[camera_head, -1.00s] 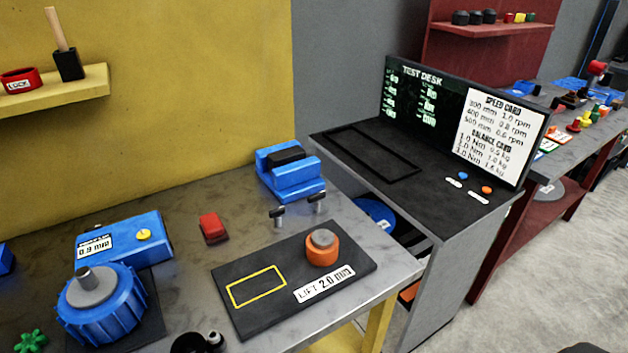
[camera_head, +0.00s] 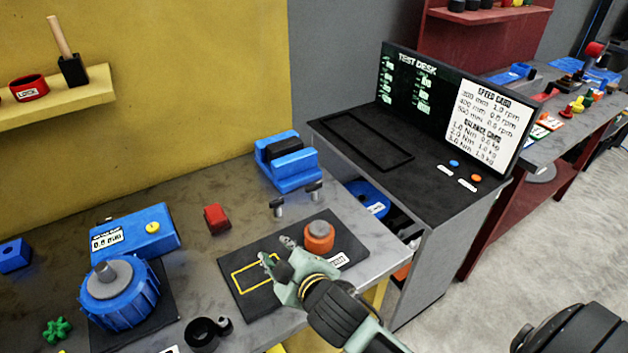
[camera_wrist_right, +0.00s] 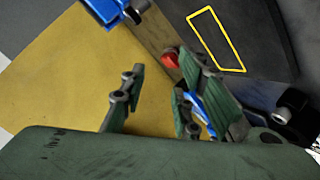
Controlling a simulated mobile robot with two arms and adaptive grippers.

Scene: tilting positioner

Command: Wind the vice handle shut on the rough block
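The blue vice (camera_head: 292,176) stands at the back of the grey bench, near its right end. A dark block (camera_head: 286,147), seemingly the rough block, sits between its jaws; contact with both jaws cannot be made out. Two small T-shaped metal pieces (camera_head: 277,207) and (camera_head: 314,191) stand in front of the vice; whether one is its handle I cannot tell. My right gripper (camera_head: 278,252) is over the black mat, in front of the vice and apart from it. In the right wrist view its fingers (camera_wrist_right: 158,80) are spread with nothing between them. My left gripper is out of view.
The black mat (camera_head: 238,257) carries an orange cylinder (camera_head: 318,237) close to my right gripper. A red block (camera_head: 217,218) lies left of the vice. A blue knobbed unit (camera_head: 120,307) stands at left. The test desk (camera_head: 440,180) adjoins the bench on the right.

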